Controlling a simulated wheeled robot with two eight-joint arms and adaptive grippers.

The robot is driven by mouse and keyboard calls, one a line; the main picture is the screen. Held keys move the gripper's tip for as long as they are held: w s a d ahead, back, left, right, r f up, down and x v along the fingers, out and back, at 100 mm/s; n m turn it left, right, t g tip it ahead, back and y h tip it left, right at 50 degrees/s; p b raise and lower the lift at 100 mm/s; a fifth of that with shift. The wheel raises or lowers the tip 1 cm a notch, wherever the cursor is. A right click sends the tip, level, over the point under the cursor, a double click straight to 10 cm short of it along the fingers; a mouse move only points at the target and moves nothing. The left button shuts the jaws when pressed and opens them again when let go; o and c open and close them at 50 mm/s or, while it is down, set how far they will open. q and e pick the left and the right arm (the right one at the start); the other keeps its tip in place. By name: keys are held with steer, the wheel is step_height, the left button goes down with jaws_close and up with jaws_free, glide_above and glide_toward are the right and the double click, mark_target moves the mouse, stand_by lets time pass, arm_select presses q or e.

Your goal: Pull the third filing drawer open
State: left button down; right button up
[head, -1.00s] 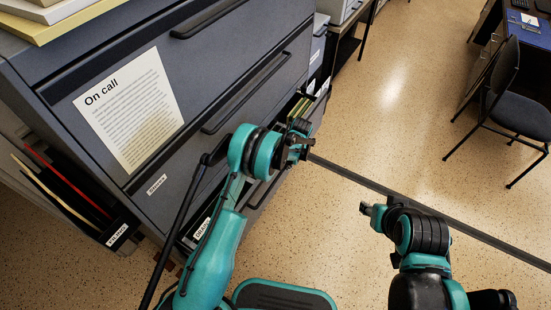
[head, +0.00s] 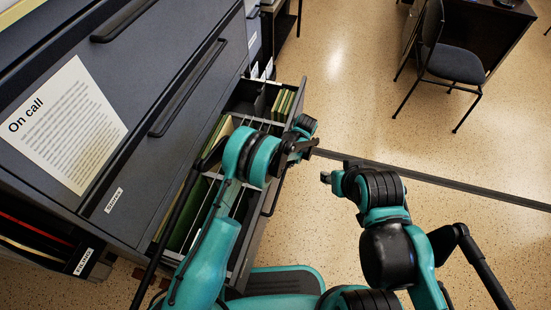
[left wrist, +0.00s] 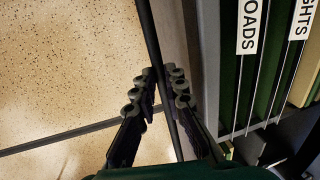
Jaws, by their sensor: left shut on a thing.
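The third filing drawer (head: 258,228), below two shut drawers of the dark grey cabinet (head: 150,140), stands well out and shows green folders and dividers inside. Its dark bar handle (head: 271,201) runs along the front; it also shows in the left wrist view (left wrist: 160,45). My left gripper (head: 303,146) is at the drawer front, shut on this handle. In the left wrist view its fingers (left wrist: 160,88) lie either side of the bar. My right gripper (head: 326,178) hangs over the floor, apart from the drawer; its finger gap is too small to read.
The shut drawers above have bar handles (head: 188,88), and an "On call" sheet (head: 65,125) is on the cabinet. A black chair (head: 445,62) stands at the upper right. The speckled floor (head: 480,160) is clear right of the drawer, with a dark strip (head: 450,182) across it.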

arm_select(q)
steer(key=s+d, duration=0.2)
steer(key=d, duration=0.4)
steer(key=shift+s, duration=0.1)
steer(key=c, duration=1.6)
jaws_free()
steer(key=r, duration=0.4)
steer(key=d+r, duration=0.1)
steer(key=r, duration=0.3)
steer(key=d+r, duration=0.1)
steer(key=r, duration=0.2)
steer(key=shift+s+d+r, duration=0.1)
steer(key=shift+s+r, duration=0.3)
